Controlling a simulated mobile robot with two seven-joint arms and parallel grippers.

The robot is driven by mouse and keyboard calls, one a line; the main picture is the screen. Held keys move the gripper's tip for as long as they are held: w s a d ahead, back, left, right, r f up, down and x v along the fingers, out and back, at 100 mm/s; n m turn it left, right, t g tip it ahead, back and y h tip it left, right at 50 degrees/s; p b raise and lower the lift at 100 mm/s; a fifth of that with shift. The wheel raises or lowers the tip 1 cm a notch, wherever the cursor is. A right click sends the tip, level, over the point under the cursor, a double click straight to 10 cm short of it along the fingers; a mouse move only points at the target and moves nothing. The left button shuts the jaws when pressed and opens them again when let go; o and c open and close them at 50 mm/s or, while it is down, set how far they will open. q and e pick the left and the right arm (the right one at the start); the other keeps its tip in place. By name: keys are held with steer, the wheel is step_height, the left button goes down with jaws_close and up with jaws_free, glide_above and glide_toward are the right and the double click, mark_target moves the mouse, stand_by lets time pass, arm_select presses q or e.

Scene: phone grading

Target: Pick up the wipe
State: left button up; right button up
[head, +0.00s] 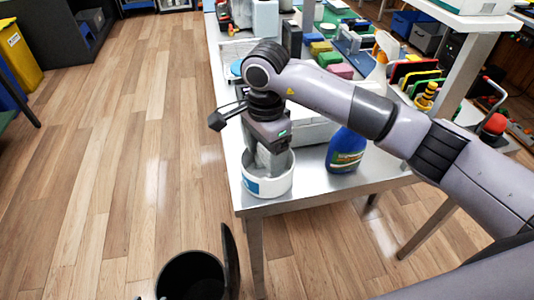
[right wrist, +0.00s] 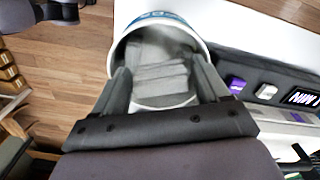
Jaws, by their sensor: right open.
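A white round tub (head: 268,182) with a blue label patch stands at the front left corner of the metal table. My right gripper (head: 270,160) points down into its opening from above. In the right wrist view the tub's rim (right wrist: 113,52) is close ahead, and a pale grey folded wipe (right wrist: 160,75) lies inside it. The right gripper (right wrist: 163,82) is open there, with one finger on each side of the wipe. I cannot tell whether the fingers touch it. In the head view the gripper and tub wall hide the wipe. My left gripper is not in view.
A blue bottle (head: 345,150) stands just right of the tub. Sponges (head: 330,59), a spray bottle (head: 383,55) and coloured racks crowd the table behind. An open black bin (head: 190,276) stands on the floor in front. The wooden floor (head: 120,150) at left is clear.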

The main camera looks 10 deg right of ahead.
steer(key=c, duration=0.8)
steer(key=shift+r, duration=0.15)
step_height(320, 180, up, 20)
steer(key=shift+f, duration=0.1)
steer(key=o, duration=0.5)
steer(key=c, duration=0.3)
steer(key=shift+f, duration=0.1)
steer(key=shift+c, duration=0.2)
